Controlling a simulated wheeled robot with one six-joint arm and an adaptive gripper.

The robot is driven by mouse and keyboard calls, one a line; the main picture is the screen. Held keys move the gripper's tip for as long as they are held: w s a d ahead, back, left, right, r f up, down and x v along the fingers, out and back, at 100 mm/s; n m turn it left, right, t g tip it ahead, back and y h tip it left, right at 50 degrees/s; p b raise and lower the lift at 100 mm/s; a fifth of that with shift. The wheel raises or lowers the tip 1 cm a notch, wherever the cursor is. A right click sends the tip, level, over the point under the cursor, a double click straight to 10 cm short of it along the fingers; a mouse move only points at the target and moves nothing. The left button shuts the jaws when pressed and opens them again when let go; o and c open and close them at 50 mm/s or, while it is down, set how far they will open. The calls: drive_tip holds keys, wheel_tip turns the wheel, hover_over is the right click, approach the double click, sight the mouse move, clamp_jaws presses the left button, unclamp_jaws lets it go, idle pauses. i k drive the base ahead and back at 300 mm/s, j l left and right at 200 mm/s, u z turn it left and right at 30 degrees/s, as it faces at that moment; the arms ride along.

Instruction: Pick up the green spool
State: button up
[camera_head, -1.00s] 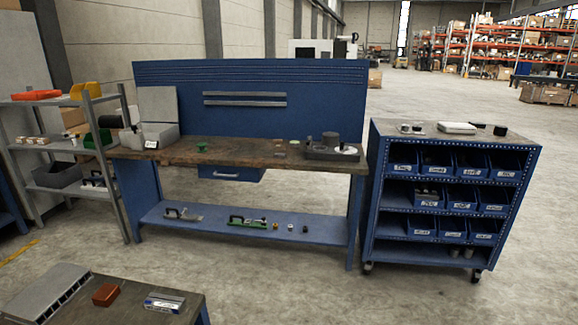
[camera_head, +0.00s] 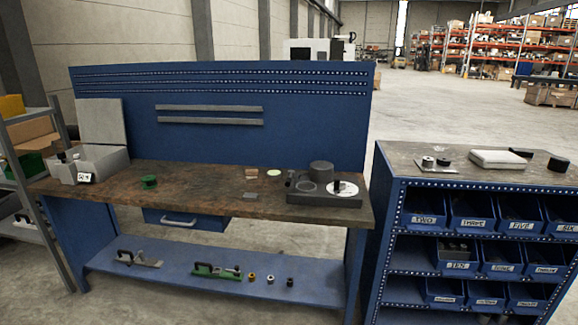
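The green spool (camera_head: 149,182) is a small dark-green round piece on the left half of the wooden bench top (camera_head: 110,185). It stands apart from its neighbours, to the right of the grey box with a white label. Nothing covers it. My gripper and arm do not show in the head view.
A grey open box (camera_head: 100,163) stands at the bench's left end. A dark fixture with a cylinder and white disc (camera_head: 325,190) is at the right end. Small blocks (camera_head: 251,174) lie mid-bench. A blue bin cart (camera_head: 470,235) stands to the right, a metal shelf (camera_head: 22,165) left.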

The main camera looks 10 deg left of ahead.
sight(149, 185)
drive_tip(key=i+u, duration=0.2)
drive_tip(key=i, duration=0.3)
drive_tip(key=i+l+u, duration=0.15)
drive_tip(key=i, duration=0.35)
drive_tip(key=i+l+u, duration=0.2)
drive_tip(key=i, duration=0.25)
drive_tip(key=i+j+u, duration=0.25)
drive_tip(key=i+u, duration=0.7)
drive_tip(key=k+l+u, duration=0.1)
drive_tip(key=l, duration=0.25)
drive_tip(key=k+l+u, duration=0.1)
drive_tip(key=l, duration=0.2)
drive_tip(key=k+l+u, duration=0.1)
drive_tip(key=l, duration=0.25)
drive_tip(key=k, duration=0.1)
